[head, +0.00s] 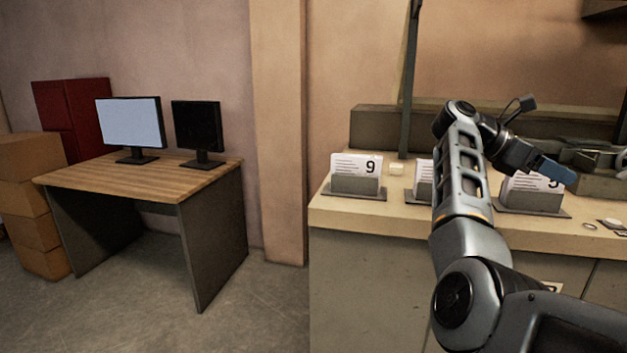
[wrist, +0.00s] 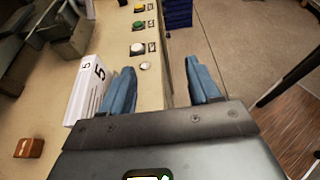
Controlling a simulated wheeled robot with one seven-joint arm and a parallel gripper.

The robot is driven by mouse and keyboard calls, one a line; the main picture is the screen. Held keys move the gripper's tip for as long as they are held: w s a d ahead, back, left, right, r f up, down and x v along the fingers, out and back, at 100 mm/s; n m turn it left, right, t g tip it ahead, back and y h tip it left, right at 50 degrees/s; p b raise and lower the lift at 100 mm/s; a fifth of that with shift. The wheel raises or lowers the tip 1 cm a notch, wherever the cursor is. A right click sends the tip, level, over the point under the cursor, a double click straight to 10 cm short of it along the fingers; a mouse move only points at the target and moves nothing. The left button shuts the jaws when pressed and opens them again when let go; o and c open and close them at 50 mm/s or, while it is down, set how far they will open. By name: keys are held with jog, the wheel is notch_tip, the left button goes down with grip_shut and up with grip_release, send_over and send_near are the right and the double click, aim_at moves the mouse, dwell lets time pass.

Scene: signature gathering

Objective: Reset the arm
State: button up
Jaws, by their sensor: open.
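My arm reaches up and forward over the counter (head: 415,215) in the head view, bent at the elbow. My gripper (head: 555,172) hangs over the counter's right part, in front of a card holder. In the wrist view my gripper (wrist: 160,88) has its two blue fingers spread wide apart with nothing between them. Beyond the fingers the counter edge runs away from me. A white card marked 5 (wrist: 88,88) stands just left of the left finger; I cannot tell whether they touch.
Cards marked 9 (head: 357,165) stand in holders on the counter. Coloured buttons (wrist: 139,28) line the counter edge. A wooden desk (head: 140,178) with two monitors stands left, beside stacked cardboard boxes (head: 32,160) and a red cabinet (head: 72,110). Floor (head: 265,310) between desk and counter is clear.

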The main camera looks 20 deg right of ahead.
jog(key=s+a+f+n+t+h, duration=0.2)
jog(key=s+a+f+n+h, duration=0.2)
jog(key=s+f+n+h, duration=0.6)
jog(key=s+a+f+n+t+y, duration=0.3)
jog(key=a+n+t, duration=0.3)
jog(key=n+t, duration=0.4)
jog(key=s+a+f+n+t+y, duration=0.35)
jog(key=a+n+t, duration=0.35)
jog(key=n, duration=0.5)
jog(key=s+a+f+n+t+y, duration=0.2)
jog(key=s+a+n+t, duration=0.3)
jog(key=n+t, duration=0.5)
jog(key=s+a+f+n+g+y, duration=0.2)
jog(key=s+a+n+g+y, duration=0.1)
jog(key=s+a+n+y, duration=0.3)
jog(key=s+a+f+n+g+y, duration=0.2)
jog(key=s+a+n+g+y, duration=0.2)
jog(key=s+a+n+y, duration=0.3)
jog(key=s+a+n, duration=0.4)
jog(key=s+n, duration=0.1)
jog(key=s, duration=0.2)
jog(key=shift+d+f, duration=0.1)
